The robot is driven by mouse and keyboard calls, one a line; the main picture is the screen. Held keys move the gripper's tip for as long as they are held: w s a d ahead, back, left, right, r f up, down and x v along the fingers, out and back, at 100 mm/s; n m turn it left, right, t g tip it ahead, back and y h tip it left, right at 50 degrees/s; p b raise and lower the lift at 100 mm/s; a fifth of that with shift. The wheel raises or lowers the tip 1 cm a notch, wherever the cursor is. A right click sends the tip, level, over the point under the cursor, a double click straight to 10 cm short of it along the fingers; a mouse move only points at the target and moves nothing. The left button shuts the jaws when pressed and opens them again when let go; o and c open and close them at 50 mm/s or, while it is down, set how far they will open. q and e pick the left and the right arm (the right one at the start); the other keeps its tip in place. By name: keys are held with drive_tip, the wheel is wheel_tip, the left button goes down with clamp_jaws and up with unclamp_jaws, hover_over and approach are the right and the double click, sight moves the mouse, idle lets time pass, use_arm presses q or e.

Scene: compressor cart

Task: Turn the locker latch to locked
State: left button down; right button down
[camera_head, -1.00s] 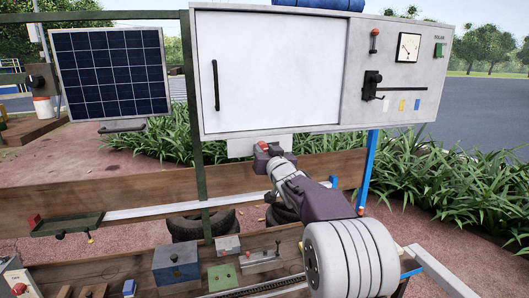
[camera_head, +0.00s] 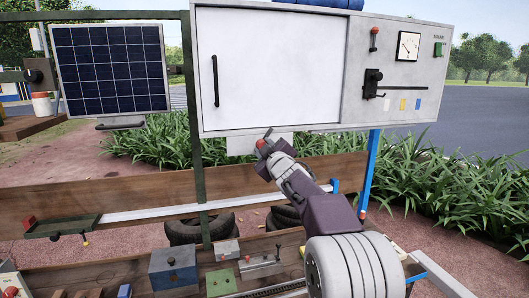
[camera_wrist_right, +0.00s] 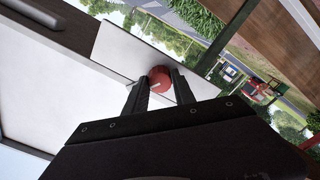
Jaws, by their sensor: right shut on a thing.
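The white locker (camera_head: 290,70) fills the upper middle of the head view, its front panel flush and a black bar handle (camera_head: 215,80) at the left. A pale plate (camera_head: 240,146) hangs below its lower edge and carries the latch, a red round knob (camera_wrist_right: 160,79) with a white mark. My right gripper (camera_head: 265,141) is at this plate. In the right wrist view its two dark fingers (camera_wrist_right: 161,90) are shut on the red knob, one on each side. In the head view the gripper mostly hides the knob. My left gripper is not in view.
A grey control panel (camera_head: 430,100) with a gauge (camera_head: 407,46) and a lever (camera_head: 372,86) adjoins the locker on the right. A solar panel (camera_head: 108,70) stands at the left. A wooden rail (camera_head: 120,190) crosses below, with several small boxes on a lower shelf.

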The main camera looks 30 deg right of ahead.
drive_tip(key=shift+n+b, duration=0.75)
drive_tip(key=shift+n, duration=2.75)
drive_tip(key=c, duration=1)
unclamp_jaws()
drive_tip(key=shift+c, duration=0.2)
drive_tip(key=v, duration=0.9)
drive_tip(key=shift+b, duration=0.45)
drive_tip(key=shift+w, duration=0.1)
